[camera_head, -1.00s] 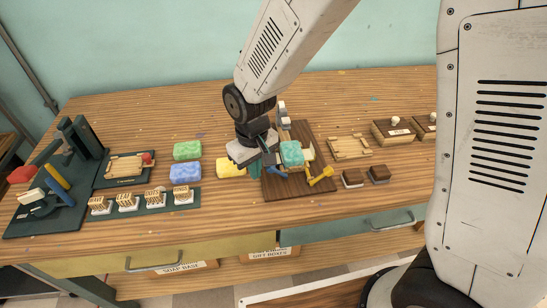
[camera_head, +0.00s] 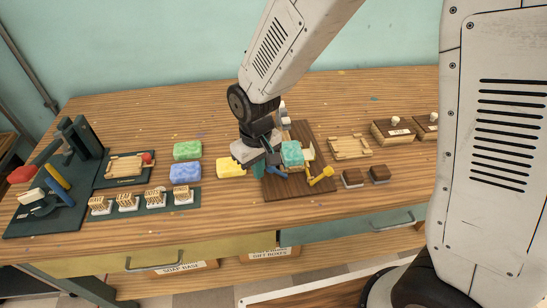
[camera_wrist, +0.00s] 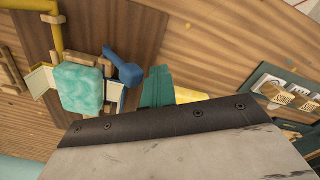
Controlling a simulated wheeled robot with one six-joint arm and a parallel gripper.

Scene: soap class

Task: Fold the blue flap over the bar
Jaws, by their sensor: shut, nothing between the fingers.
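The teal, marbled bar (camera_head: 291,153) sits on a dark wooden board (camera_head: 298,191), with cream pieces beside it; it also shows in the wrist view (camera_wrist: 79,88). The blue flap (camera_head: 279,172) lies low at the bar's left front, and in the wrist view the blue flap (camera_wrist: 124,68) stands beside the bar, folded outward rather than over it. My gripper (camera_head: 258,170) is shut and empty, just left of the blue flap; its green fingers show in the wrist view (camera_wrist: 157,88). The wrist view does not show whether they touch the flap.
A yellow flap (camera_head: 321,175) is at the bar's right front. A yellow soap (camera_head: 231,167) lies close left of my gripper, with blue (camera_head: 185,172) and green (camera_head: 187,150) soaps beyond. Brown blocks (camera_head: 353,178) and a wooden tray (camera_head: 350,147) stand to the right.

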